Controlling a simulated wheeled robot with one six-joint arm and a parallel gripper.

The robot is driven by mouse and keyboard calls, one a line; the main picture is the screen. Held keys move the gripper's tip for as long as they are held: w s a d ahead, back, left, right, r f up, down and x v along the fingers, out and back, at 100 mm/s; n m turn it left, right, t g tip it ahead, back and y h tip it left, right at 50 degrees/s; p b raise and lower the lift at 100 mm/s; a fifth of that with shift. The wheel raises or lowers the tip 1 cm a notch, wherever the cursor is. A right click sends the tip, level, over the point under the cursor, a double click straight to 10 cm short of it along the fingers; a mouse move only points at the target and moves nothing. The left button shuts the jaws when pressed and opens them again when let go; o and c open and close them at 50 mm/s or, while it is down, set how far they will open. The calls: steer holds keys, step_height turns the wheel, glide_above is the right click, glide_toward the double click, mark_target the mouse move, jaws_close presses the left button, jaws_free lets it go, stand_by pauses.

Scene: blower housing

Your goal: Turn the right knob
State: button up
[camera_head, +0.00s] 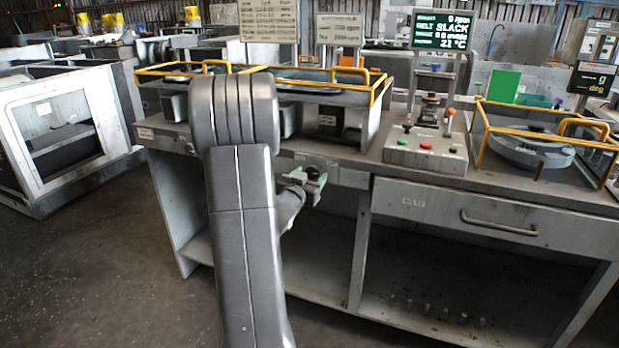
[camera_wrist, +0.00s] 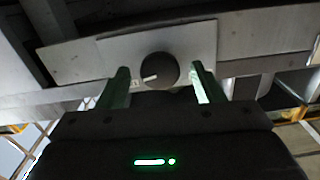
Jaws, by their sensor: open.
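The right knob (camera_wrist: 160,69) is a round dark knob with a white pointer mark. It sits on a light panel on the bench front, and the mark points left and slightly down in the wrist view. In the head view the knob (camera_head: 313,171) shows just above my gripper (camera_head: 306,185). In the wrist view my gripper (camera_wrist: 161,82) is open, with one green finger on each side of the knob. Gaps show between the fingers and the knob; I cannot tell whether the fingertips reach around it. A second knob (camera_head: 189,148) is farther left on the bench front, partly dark.
A control box (camera_head: 425,150) with buttons and a lever stands on the bench, right of the knob. A drawer (camera_head: 450,210) with a handle is below it. Yellow-railed fixtures (camera_head: 560,128) stand on the bench top. My arm hides part of the bench front.

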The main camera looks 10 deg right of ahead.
steer(key=c, duration=1)
steer(key=shift+o, duration=0.2)
steer(key=shift+f+m+b, duration=0.1)
steer(key=shift+m+b, duration=0.2)
steer(key=shift+b, duration=0.05)
steer(key=m+b, duration=0.3)
steer(key=shift+f, duration=0.15)
steer(key=shift+m+b, duration=1.6)
steer(key=shift+m, duration=0.3)
steer(key=shift+r, duration=0.2)
steer(key=o, duration=1)
steer(key=shift+c, duration=0.2)
